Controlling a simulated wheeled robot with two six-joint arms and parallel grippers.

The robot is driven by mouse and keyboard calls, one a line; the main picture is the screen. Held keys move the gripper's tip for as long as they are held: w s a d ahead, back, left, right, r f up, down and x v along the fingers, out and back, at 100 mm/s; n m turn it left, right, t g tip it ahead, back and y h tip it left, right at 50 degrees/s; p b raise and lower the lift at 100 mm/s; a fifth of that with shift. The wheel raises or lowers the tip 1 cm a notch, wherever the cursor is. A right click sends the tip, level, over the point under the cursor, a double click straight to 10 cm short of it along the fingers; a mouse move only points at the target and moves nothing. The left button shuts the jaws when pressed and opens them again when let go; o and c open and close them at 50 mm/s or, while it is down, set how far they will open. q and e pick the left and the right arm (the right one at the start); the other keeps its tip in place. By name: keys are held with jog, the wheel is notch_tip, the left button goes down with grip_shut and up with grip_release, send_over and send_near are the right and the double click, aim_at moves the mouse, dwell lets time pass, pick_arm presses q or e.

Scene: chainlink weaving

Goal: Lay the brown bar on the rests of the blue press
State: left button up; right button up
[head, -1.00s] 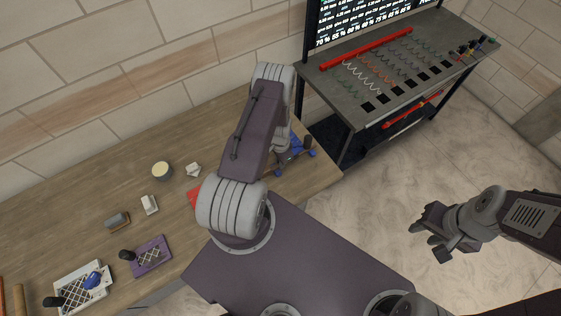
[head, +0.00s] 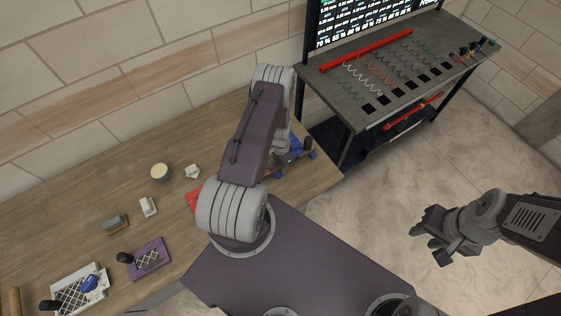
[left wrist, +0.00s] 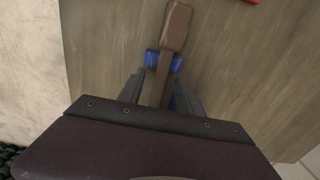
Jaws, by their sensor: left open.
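The brown bar (left wrist: 176,27) shows in the left wrist view, its broad end at the top and its narrower part running down between my fingers. Blue parts of the press (left wrist: 151,60) show on both sides of the bar, which passes over them; whether it touches them I cannot tell. My left gripper (left wrist: 160,82) is open, a finger on each side of the bar. In the head view the blue press (head: 307,143) stands near the table's right end, partly hidden by my left arm. My right gripper (head: 431,238) is open and empty over the floor.
The wooden table (head: 60,212) holds a round pale-topped pot (head: 160,172), small blocks (head: 148,207), a purple tray (head: 149,258) and a white tray (head: 80,290) to the left. A red item (head: 194,200) is partly behind my arm. A grey rack (head: 345,90) stands at the right.

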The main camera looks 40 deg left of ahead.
pick_arm(q)
notch_tip(320, 180, up, 9)
jog(key=b, duration=0.2)
jog(key=shift+f+b, duration=0.15)
jog(key=shift+b, duration=0.2)
dwell(0.4)
jog(key=s+d+r+n+b, duration=0.2)
jog(key=s+d+b, duration=0.3)
jog(key=d+b, duration=0.1)
jog(key=s+d+r+n+t+b, duration=0.1)
jog(key=s+d+r+n+b, duration=0.1)
jog(key=s+d+b, duration=0.2)
jog(key=d+b, duration=0.3)
jog(key=b, duration=0.2)
jog(key=shift+s+d+r+n, duration=0.2)
jog(key=shift+s+r+n, duration=0.05)
jog(key=shift+s+n, duration=0.15)
